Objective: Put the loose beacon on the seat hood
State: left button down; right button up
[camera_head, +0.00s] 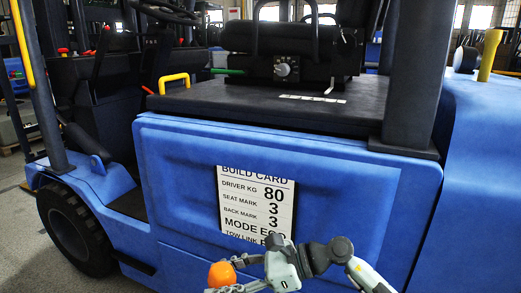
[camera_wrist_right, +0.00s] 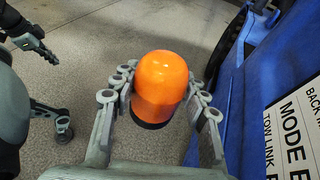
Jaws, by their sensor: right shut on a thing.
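The orange beacon (camera_head: 221,274) with a dark base is held upright in my right gripper (camera_head: 235,284), low in front of the blue truck side. In the right wrist view the beacon (camera_wrist_right: 160,85) sits between the two fingers of my right gripper (camera_wrist_right: 162,92), which touch its sides. The seat hood (camera_head: 300,102) is the dark flat top behind and above the beacon, with the black seat (camera_head: 290,60) on it. My left gripper (camera_wrist_right: 32,42) shows partly at the upper left of the right wrist view; its jaws are unclear.
A build card (camera_head: 255,205) is on the blue side panel (camera_head: 180,170), its lower part hidden by my arm. A yellow handle (camera_head: 174,78) stands at the hood's left. A dark upright post (camera_head: 415,80) rises at its right. Bare hood shows in front of the seat.

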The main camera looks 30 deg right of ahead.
aim_at(219, 94)
jog(key=i+j+z, duration=0.4)
jog(key=j+z, duration=0.15)
jog(key=i+j+z, duration=0.15)
jog(key=j+z, duration=0.15)
jog(key=i+j+z, duration=0.1)
jog(key=j+z, duration=0.45)
jog(key=j, duration=0.2)
jog(key=j+z, duration=0.3)
jog(key=j, duration=0.65)
